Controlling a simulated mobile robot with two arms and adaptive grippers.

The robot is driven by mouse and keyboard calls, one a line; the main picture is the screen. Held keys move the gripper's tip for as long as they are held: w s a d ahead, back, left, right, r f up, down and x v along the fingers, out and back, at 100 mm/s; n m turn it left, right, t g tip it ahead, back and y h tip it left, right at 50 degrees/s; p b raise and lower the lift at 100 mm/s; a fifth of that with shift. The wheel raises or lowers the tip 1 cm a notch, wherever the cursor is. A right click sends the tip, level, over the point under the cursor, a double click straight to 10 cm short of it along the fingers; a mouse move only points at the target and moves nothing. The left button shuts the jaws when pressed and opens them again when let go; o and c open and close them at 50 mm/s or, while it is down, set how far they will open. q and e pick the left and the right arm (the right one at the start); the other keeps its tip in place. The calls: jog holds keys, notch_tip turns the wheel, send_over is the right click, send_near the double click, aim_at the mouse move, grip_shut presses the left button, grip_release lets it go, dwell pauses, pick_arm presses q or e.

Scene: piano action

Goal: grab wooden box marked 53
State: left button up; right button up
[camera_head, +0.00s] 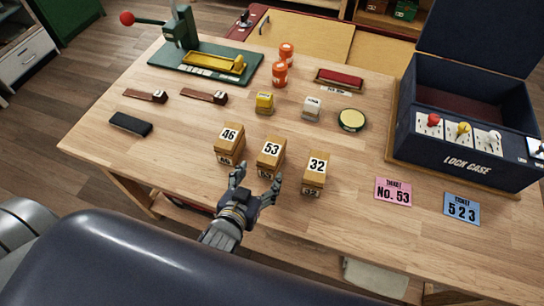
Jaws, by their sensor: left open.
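The wooden box marked 53 (271,152) stands on the wooden table, in the middle of a row of three. The wooden box marked 46 (229,141) is to its left. The wooden box marked 32 (316,170) is to its right. My left gripper (257,187) is open and empty at the table's near edge, just in front of box 53. Its fingers point toward the boxes, one near the foot of box 46 and one below box 53. I cannot tell whether a finger touches a box. My right gripper is not in view.
A pink ticket No. 53 (393,192) and a blue ticket 523 (461,208) lie to the right. A dark lock case (464,125) stands at the right. Stamps (312,108), a round pad (351,120) and a green press (205,62) are behind the boxes.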

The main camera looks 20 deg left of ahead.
aim_at(267, 165)
pick_arm(q)
jog(key=shift+w+d+r, duration=0.1)
jog(key=shift+w+d, duration=0.1)
jog(key=shift+w, duration=0.05)
jog(key=p+x, duration=0.1)
jog(key=x, duration=0.4)
jog(key=shift+w, duration=0.5)
jog(key=shift+r+p+x, duration=0.1)
jog(key=shift+p+x, duration=0.3)
jog(key=shift+x, duration=0.75)
jog(key=shift+r+p+x, duration=0.15)
jog(key=shift+p+x, duration=0.2)
jog(key=shift+x, duration=0.8)
jog(key=shift+w+a, duration=0.1)
jog(key=shift+a, duration=0.1)
jog(key=c, duration=1.3)
